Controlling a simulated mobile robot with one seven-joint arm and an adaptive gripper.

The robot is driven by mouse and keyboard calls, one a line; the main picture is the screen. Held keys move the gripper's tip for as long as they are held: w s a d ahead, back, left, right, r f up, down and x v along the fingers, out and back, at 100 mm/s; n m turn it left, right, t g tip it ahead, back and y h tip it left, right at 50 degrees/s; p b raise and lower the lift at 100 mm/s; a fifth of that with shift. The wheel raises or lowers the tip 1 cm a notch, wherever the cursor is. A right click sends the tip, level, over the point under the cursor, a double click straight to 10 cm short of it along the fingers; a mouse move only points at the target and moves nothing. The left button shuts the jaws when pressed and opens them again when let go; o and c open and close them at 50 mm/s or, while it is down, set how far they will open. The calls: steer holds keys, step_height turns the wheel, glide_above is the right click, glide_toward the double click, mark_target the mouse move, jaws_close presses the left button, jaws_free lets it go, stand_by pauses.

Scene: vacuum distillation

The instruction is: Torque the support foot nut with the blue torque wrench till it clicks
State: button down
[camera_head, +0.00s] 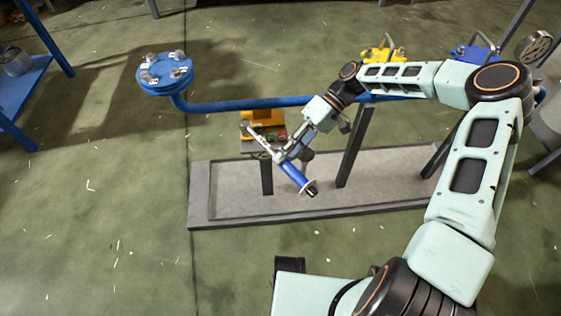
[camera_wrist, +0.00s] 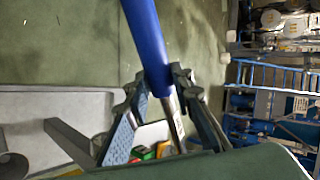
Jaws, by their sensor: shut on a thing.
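The blue torque wrench (camera_head: 296,176) has a blue handle and a silver shaft that runs up and left. My gripper (camera_head: 287,154) is shut on it, and the wrench is tilted with the handle end low, over the grey plinth (camera_head: 375,203). In the wrist view the blue handle (camera_wrist: 149,40) crosses between the fingers of my gripper (camera_wrist: 160,90), and the silver shaft runs on below. I cannot make out the support foot nut in either view.
A small stand with a yellow item (camera_head: 262,119) and red and green pieces is behind the wrench. A blue pipe (camera_head: 240,105) with a bolted flange (camera_head: 165,74) runs behind. Dark posts (camera_head: 354,147) rise from the plinth. The green floor at left and front is clear.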

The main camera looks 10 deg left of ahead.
steer(key=shift+w+d+r+n+g+h+b, duration=0.1)
steer(key=shift+w+d+n+g+h+b, duration=0.4)
steer(key=shift+w+n+b, duration=0.35)
steer(key=shift+w+d+r+n+g+h+b, duration=0.1)
steer(key=shift+w+d+n+g+h+b, duration=0.2)
steer(key=shift+w+d+n+h+b, duration=0.55)
steer(key=shift+w+a+y, duration=0.1)
steer(key=shift+a+y, duration=0.15)
steer(key=shift+a, duration=0.05)
steer(key=s+m+p, duration=0.1)
steer(key=s+a+m+t+y+p, duration=0.1)
steer(key=p, duration=0.1)
steer(key=shift+s+a+f+m+y, duration=0.1)
steer(key=shift+s+a+m+y, duration=0.15)
steer(key=shift+s+m+y, duration=0.05)
